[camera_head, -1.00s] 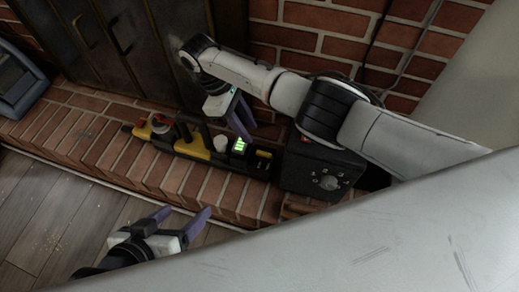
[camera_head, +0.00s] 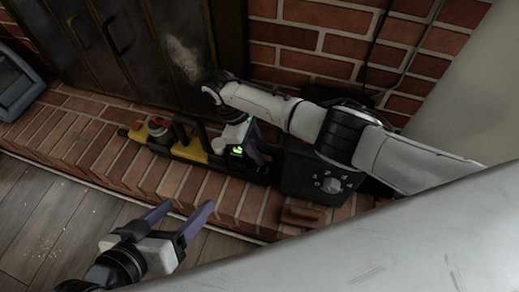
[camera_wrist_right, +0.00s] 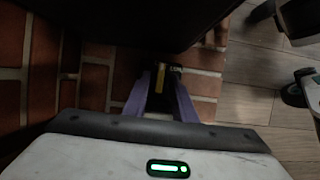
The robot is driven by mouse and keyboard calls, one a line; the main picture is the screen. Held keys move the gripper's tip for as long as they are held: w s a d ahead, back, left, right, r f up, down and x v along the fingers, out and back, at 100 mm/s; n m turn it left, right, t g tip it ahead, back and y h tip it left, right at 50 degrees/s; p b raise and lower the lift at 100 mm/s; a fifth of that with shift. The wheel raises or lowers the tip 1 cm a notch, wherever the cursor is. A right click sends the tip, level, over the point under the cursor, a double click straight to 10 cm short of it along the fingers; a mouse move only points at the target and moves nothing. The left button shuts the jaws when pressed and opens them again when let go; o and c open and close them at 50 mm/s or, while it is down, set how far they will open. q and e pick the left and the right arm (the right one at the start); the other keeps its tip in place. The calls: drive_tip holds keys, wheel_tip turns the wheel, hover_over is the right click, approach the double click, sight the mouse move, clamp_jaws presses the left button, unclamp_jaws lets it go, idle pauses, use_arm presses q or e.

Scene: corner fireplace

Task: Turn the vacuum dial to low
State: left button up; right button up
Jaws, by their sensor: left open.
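The dial (camera_head: 332,185) is a grey round knob with pale marks around it, on a black box (camera_head: 300,176) on the brick hearth. I cannot read its setting. A yellow and black device (camera_head: 194,151) with a black handle lies along the hearth left of the box. My right gripper (camera_head: 258,149) hangs over the device's right end, left of the dial and apart from it. In the right wrist view its purple fingers (camera_wrist_right: 160,88) are apart, with a black and yellow part showing between or beyond them. My left gripper (camera_head: 191,207) is open and empty in front of the hearth.
Dark metal fireplace doors (camera_head: 150,50) and a brick wall (camera_head: 315,40) stand behind the hearth (camera_head: 95,150). A blue-grey object (camera_head: 15,85) is at the far left.

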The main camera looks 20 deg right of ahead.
clamp_jaws()
drive_tip(key=m+g, duration=0.1)
drive_tip(key=m, duration=0.1)
drive_tip(key=shift+w+d+m+y, duration=0.1)
drive_tip(key=shift+m+y, duration=0.2)
drive_tip(key=shift+m, duration=0.1)
drive_tip(key=m+y+b, duration=0.1)
drive_tip(key=m, duration=0.2)
drive_tip(key=shift+w+d+g, duration=0.1)
drive_tip(key=shift+d+g, duration=0.05)
drive_tip(key=shift+g, duration=0.25)
use_arm(q)
drive_tip(key=shift+d+r, duration=0.25)
drive_tip(key=shift+r, duration=0.15)
use_arm(e)
drive_tip(key=shift+d+m+y, duration=0.15)
drive_tip(key=shift+m+y, duration=0.35)
drive_tip(key=shift+m, duration=1)
use_arm(q)
drive_tip(key=shift+f, duration=0.1)
use_arm(e)
drive_tip(key=shift+o, duration=1)
unclamp_jaws()
